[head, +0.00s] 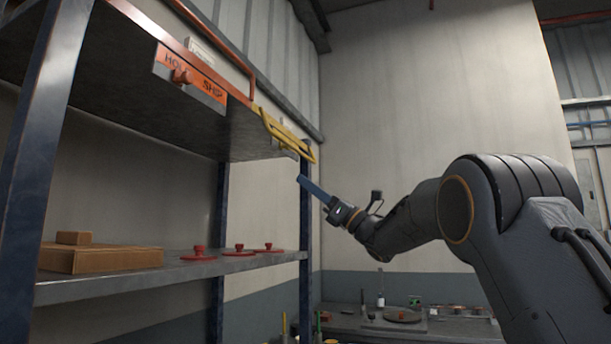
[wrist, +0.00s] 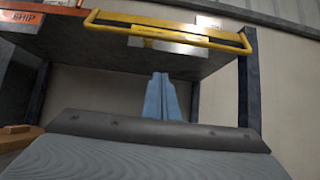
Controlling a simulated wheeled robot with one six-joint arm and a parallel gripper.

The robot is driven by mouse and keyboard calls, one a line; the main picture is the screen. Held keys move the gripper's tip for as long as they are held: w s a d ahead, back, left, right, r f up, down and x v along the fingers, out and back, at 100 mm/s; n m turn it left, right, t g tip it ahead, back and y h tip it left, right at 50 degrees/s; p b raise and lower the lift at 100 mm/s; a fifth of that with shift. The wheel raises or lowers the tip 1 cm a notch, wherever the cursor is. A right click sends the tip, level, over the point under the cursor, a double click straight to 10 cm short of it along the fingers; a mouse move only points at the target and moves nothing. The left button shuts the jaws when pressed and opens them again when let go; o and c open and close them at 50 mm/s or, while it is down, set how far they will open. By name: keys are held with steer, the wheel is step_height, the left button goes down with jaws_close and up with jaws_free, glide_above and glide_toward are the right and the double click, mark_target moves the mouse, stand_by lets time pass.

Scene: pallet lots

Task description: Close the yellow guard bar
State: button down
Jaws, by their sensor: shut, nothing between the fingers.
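The yellow guard bar (head: 285,134) is at the right end of the upper shelf's front edge in the head view. It also shows in the wrist view (wrist: 165,28), running across the top under the shelf edge. My gripper (head: 301,179) is shut and empty, its blue fingers pointing up and left, just below the bar's right end and apart from it. In the wrist view the closed blue fingertips (wrist: 160,78) are below the bar with a gap between.
An orange and grey HOLD/SHIP sign (head: 190,75) with a knob hangs on the upper shelf edge. The lower shelf (head: 130,281) bears a brown box (head: 100,259) and red knobbed discs (head: 239,250). A dark blue post (head: 305,225) stands near my gripper. A cluttered bench (head: 400,328) is below.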

steer(key=a+r+p, duration=0.1)
steer(key=r, duration=0.1)
steer(key=w+a+r+p, duration=0.1)
steer(key=r+p, duration=0.1)
steer(key=a+r+p, duration=0.1)
steer(key=r+p, duration=0.1)
steer(key=r, duration=0.1)
steer(key=shift+w+a+r, duration=0.1)
steer(key=shift+w+a, duration=0.05)
steer(key=shift+a, duration=0.2)
steer(key=shift+d+r+p, duration=0.15)
steer(key=shift+d+p, duration=0.15)
steer(key=shift+p, duration=0.1)
steer(key=shift+s, duration=0.2)
